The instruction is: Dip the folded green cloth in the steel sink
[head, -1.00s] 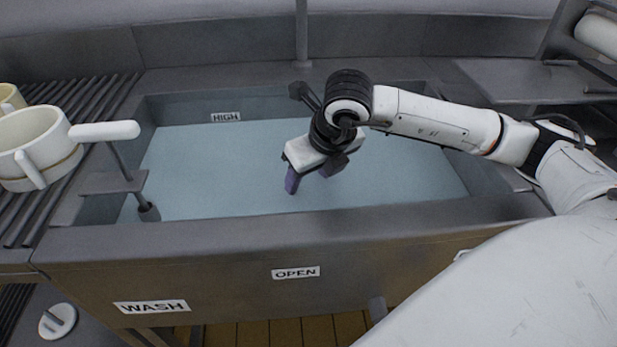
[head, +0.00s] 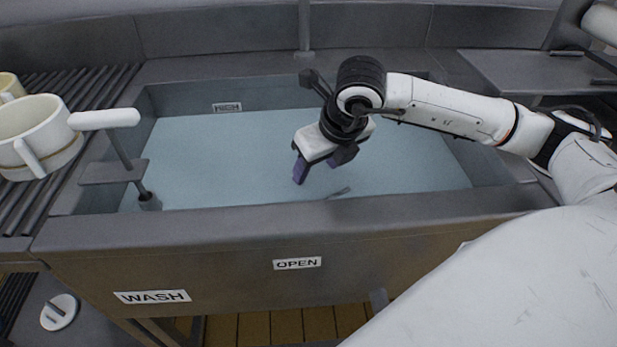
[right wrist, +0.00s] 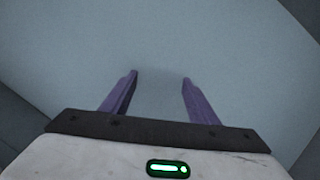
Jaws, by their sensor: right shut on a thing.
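The steel sink (head: 180,238) is full of pale blue water (head: 220,160). My right gripper (head: 322,170) points down over the middle of the sink, its purple fingers at the water. In the right wrist view the fingers (right wrist: 160,78) stand apart, with only blue-grey water seen between them. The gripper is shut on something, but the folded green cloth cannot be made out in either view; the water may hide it. A small dark mark shows on the water just in front of the fingers. My left gripper is out of view.
A cream mug (head: 40,135) stands on the slatted rack (head: 75,95) at the left. A white-handled lever (head: 104,119) rises at the sink's left end. A grey shelf (head: 530,75) lies at the right. The sink front carries WASH and OPEN labels.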

